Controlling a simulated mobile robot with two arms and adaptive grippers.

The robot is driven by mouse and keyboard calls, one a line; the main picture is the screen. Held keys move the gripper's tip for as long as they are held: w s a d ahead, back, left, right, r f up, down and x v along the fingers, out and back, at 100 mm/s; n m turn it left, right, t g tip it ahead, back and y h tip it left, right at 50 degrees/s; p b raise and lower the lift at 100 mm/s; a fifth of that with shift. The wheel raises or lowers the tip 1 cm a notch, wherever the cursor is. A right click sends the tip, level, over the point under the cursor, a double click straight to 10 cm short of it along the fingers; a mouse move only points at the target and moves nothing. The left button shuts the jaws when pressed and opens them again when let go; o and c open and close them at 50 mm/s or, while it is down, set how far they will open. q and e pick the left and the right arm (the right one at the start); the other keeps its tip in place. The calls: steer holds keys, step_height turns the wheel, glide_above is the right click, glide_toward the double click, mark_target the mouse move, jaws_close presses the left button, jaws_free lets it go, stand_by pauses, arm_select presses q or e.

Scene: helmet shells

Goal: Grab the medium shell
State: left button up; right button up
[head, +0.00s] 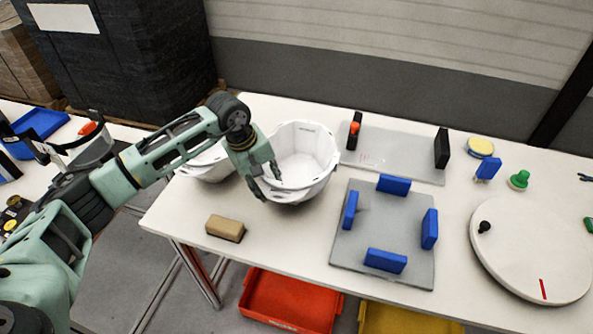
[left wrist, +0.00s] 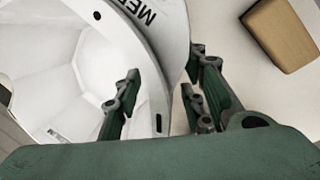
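A white faceted helmet shell (head: 318,172) sits open side up on the table, near its left part. In the left wrist view, the shell (left wrist: 155,55) has black letters starting with "ME" on its outer wall. My left gripper (head: 267,183) points down at the shell's front left rim. In the left wrist view, my left gripper (left wrist: 162,105) is open with its fingers straddling the wall, one side inside the shell and the other outside. A gap shows beside the wall. My right gripper is not in view.
A second white shell (head: 207,163) stands just left, partly behind my left arm. A tan block (head: 225,228) lies in front. A grey plate with blue blocks (head: 382,225), another plate (head: 400,155) and a round disc (head: 535,250) are to the right.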

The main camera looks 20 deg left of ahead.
arm_select(q)
jaws_close()
stand_by(0.7)
steer(key=shift+r, duration=0.1)
